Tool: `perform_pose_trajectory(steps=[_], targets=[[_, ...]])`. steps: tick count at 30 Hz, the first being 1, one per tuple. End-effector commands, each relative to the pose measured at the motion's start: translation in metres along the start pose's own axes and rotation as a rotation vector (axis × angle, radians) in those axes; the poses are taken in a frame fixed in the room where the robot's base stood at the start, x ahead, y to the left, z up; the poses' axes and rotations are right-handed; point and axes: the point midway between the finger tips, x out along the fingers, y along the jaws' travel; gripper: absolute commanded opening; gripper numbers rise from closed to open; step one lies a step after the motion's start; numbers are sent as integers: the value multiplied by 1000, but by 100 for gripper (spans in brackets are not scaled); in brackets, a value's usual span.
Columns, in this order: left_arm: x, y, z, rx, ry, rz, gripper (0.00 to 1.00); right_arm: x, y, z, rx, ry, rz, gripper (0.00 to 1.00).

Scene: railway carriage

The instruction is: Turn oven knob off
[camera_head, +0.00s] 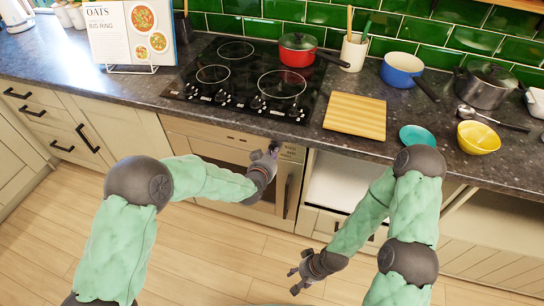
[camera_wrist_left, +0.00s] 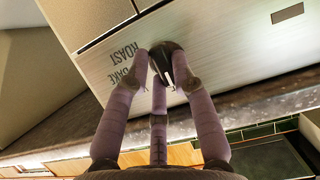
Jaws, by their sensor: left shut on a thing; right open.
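The oven (camera_head: 217,150) has a steel front below the counter. Its control panel (camera_wrist_left: 220,45) fills the upper part of the left wrist view, with the words ROAST and BAKE printed beside a dark knob (camera_wrist_left: 178,66). My left gripper (camera_head: 272,150) is at the right part of the oven panel, just under the counter edge. In the left wrist view my left gripper (camera_wrist_left: 163,72) has its fingers shut around the knob. In the head view the gripper hides the knob. My right gripper (camera_head: 298,273) is open and empty, low over the floor in front of the cabinets.
Above the oven is a black cooktop (camera_head: 255,78) with a red pot (camera_head: 298,52). A cutting board (camera_head: 355,116), a teal bowl (camera_head: 417,136) and a yellow bowl (camera_head: 478,138) sit on the dark counter to the right. The wooden floor (camera_head: 210,255) is clear.

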Motion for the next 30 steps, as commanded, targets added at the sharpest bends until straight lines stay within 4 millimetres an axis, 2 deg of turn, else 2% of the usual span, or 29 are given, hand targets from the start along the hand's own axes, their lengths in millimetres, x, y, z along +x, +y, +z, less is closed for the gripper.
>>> perform_pose_trajectory(steps=[8,9,11,23,30], targets=[[0,0,0,-2,-1,0,0,0,0,0,0,0,0,49],[0,0,0,-2,-1,0,31,0,0,0,0,0,0,49],[0,0,0,-2,0,0,47,0,0,0,0,0,0,49],[-2,0,0,-1,0,0,49,0,0,0,0,0,0,49],[-26,0,-1,-1,2,-1,49,0,0,0,0,0,0,49]])
